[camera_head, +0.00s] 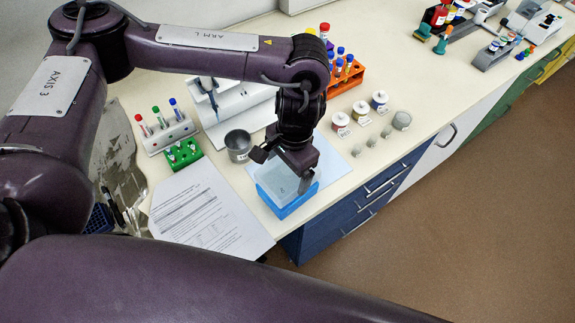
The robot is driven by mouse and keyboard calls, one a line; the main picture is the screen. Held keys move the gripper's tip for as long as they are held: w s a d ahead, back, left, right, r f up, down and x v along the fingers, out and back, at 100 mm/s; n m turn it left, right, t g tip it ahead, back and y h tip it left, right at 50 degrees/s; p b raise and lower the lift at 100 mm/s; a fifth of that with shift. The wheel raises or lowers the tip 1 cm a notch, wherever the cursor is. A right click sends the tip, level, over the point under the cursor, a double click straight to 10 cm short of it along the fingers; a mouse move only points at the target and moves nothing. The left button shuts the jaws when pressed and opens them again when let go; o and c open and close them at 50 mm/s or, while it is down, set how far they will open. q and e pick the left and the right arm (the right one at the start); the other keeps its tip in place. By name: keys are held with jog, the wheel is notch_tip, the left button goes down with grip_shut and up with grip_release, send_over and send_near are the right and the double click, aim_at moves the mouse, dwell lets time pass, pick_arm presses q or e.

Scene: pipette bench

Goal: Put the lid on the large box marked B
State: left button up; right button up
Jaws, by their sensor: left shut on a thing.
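A blue box (297,207) sits near the front edge of the bench, on a pale blue mat (338,163). A pale, see-through lid (277,180) is at the top of the box. My left gripper (283,172) is directly above, pointing down, and is shut on the lid. The gripper hides part of the lid, and I cannot tell whether the lid is fully seated or just above the rim. No letter B can be read on the box from here. My right gripper is not in view.
A grey metal cup (238,144) stands close to the box's left. A printed sheet (207,215) lies left of it. Tube racks (168,131) stand further left, an orange rack (346,77) behind. Small labelled jars (361,111) and weights stand to the right.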

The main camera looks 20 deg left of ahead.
pick_arm(q)
jog(key=shift+f, duration=0.6)
dwell(0.6)
jog(key=shift+f, duration=0.1)
jog(key=o, duration=0.7)
jog(key=shift+o, duration=0.2)
jog(key=shift+w+d+r, duration=0.1)
jog(key=shift+w+r, duration=0.05)
jog(key=shift+r, duration=1.15)
jog(key=shift+w+d+r, duration=0.1)
jog(key=shift+r, duration=1.2)
jog(key=shift+w+d+r, duration=0.1)
jog(key=shift+w+r, duration=0.05)
jog(key=shift+r, duration=1.15)
